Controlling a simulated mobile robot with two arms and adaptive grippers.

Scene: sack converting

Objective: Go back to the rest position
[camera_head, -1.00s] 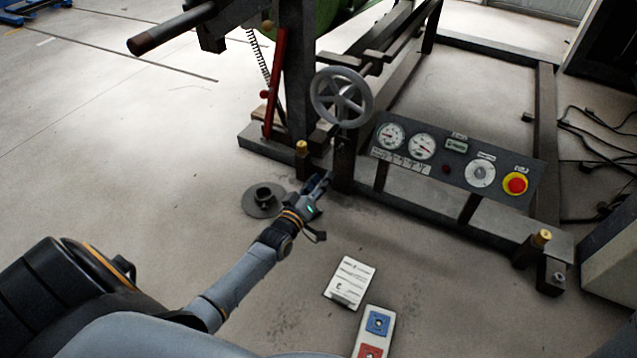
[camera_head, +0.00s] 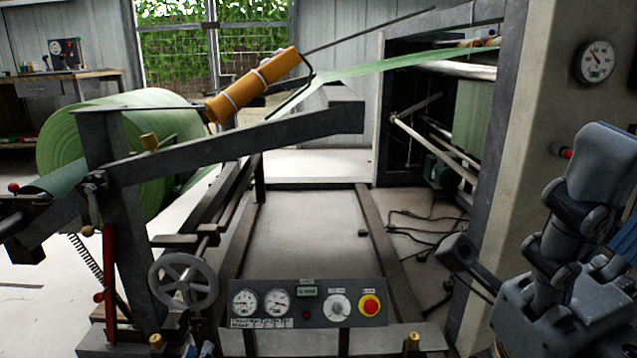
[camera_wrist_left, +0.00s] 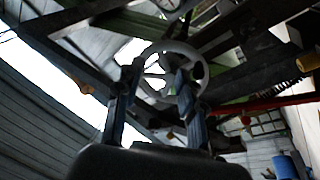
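My left gripper (camera_head: 197,350) shows only as its fingertips at the bottom edge of the head view, just below the grey handwheel (camera_head: 183,282). In the left wrist view my left gripper (camera_wrist_left: 155,78) has its two fingers apart with nothing between them. The spoked handwheel (camera_wrist_left: 172,70) shows beyond the fingers in that view. My right arm stands folded at the right of the head view.
The control panel (camera_head: 308,303) with gauges and a red knob is at the bottom centre. A large green roll (camera_head: 120,140) sits behind the machine frame at left. A grey pillar (camera_head: 545,120) with a gauge (camera_head: 596,62) stands near my right arm. Cables (camera_head: 425,228) lie on the floor.

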